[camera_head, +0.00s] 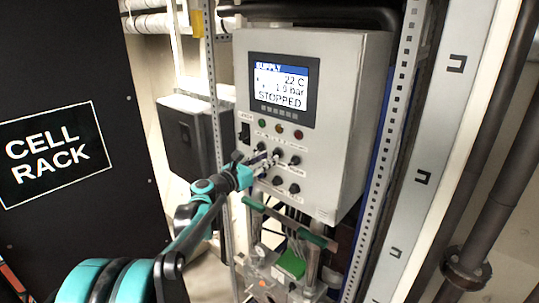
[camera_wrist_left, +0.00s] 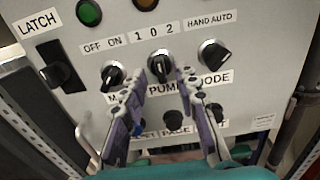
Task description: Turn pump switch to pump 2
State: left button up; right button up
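The pump switch, a black rotary knob under the marks 1 0 2 and above the label PUMP, shows in the left wrist view (camera_wrist_left: 160,66) and in the head view (camera_head: 278,152). Its pointer seems to stand near the middle mark 0. My left gripper (camera_wrist_left: 158,88) is open, its two purple-grey fingers apart just below and either side of the pump knob. I cannot tell whether they touch it. In the head view the left gripper (camera_head: 262,160) is at the panel front. My right gripper is not in view.
The OFF ON knob (camera_wrist_left: 112,74) and the HAND AUTO knob (camera_wrist_left: 213,54) flank the pump switch closely. A latch switch (camera_wrist_left: 58,75) is at the left. The display (camera_head: 283,89) reads STOPPED. A black cell rack (camera_head: 110,220) stands at the left.

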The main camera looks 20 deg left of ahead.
pick_arm(q)
jog(key=shift+x, duration=0.85)
grip_shut()
jog(key=m+b, duration=0.2)
jog(key=m, duration=0.2)
jog(key=shift+d+m+b, duration=0.1)
jog(key=shift+m+b, duration=0.85)
jog(key=shift+m, duration=1.45)
